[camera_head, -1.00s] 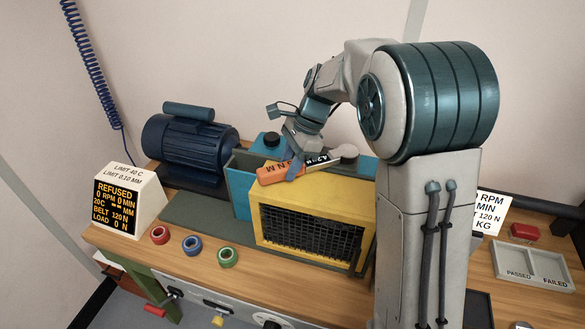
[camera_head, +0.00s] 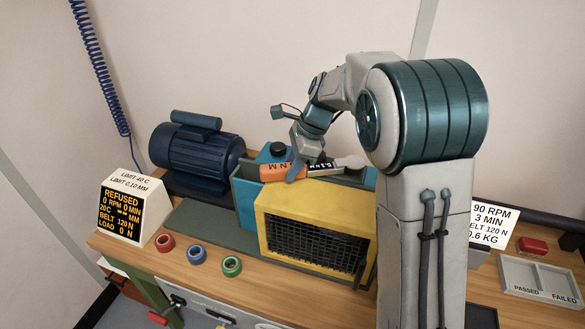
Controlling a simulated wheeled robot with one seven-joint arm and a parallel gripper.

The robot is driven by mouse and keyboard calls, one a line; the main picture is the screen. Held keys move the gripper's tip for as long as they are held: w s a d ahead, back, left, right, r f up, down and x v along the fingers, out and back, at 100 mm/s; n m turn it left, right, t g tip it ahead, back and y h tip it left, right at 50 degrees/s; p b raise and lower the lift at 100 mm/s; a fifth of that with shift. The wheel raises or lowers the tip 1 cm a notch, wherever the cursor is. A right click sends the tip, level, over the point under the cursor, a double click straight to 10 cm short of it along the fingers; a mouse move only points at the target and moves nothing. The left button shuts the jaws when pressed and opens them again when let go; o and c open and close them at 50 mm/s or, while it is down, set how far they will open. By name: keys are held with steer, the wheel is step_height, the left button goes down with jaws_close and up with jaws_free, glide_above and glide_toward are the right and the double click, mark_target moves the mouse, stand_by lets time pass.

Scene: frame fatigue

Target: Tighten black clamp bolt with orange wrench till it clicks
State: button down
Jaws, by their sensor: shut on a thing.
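The orange wrench (camera_head: 273,172) lies across the top of the yellow and teal housing. It has an orange handle, a dark display section reading something like "5.1 N" and a grey round head (camera_head: 350,162) at the right. My gripper (camera_head: 295,170) is shut on the wrench near the join of handle and display. The black clamp bolt cannot be made out; the head end or the housing may hide it. A black knob (camera_head: 278,149) on a teal block stands behind the handle.
The yellow guard (camera_head: 315,213) with black mesh fronts the housing. A blue motor (camera_head: 197,150) stands left. A display box (camera_head: 130,208) reads "REFUSED". Red, blue and green rings (camera_head: 231,266) lie on the bench. A passed/failed tray (camera_head: 540,278) is at right.

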steer(key=shift+s+d+n, duration=0.1)
steer(key=shift+s+n, duration=0.2)
stand_by(0.7)
steer(key=shift+r, duration=0.15)
stand_by(0.4)
steer(key=shift+r, duration=4.3)
steer(key=shift+s+f, duration=0.1)
